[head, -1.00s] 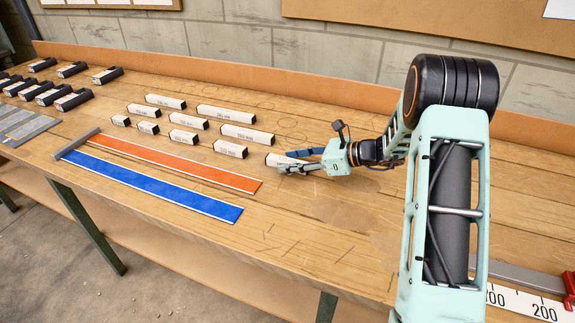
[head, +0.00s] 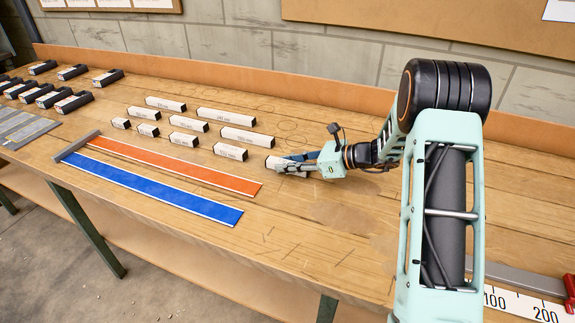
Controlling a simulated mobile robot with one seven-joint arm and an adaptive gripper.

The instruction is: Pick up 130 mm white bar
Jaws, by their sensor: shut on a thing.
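My gripper (head: 291,165) is at the right end of the group of white bars, low over the bench. It is shut on a white bar with a dark end (head: 273,162). The fingers and gripper body hide much of this bar, and its label cannot be read. Whether it still touches the bench is not clear. Several other white bars with dark ends and small printed labels lie in rows to the left, among them one close by (head: 231,151) and a longer one behind (head: 247,136).
An orange strip (head: 190,168) and a blue strip (head: 150,186) lie in front of the bars, with a grey bar across their left ends (head: 76,145). Black blocks (head: 73,102) stand at the far left. A ruler (head: 520,303) lies at the lower right. The middle front is clear.

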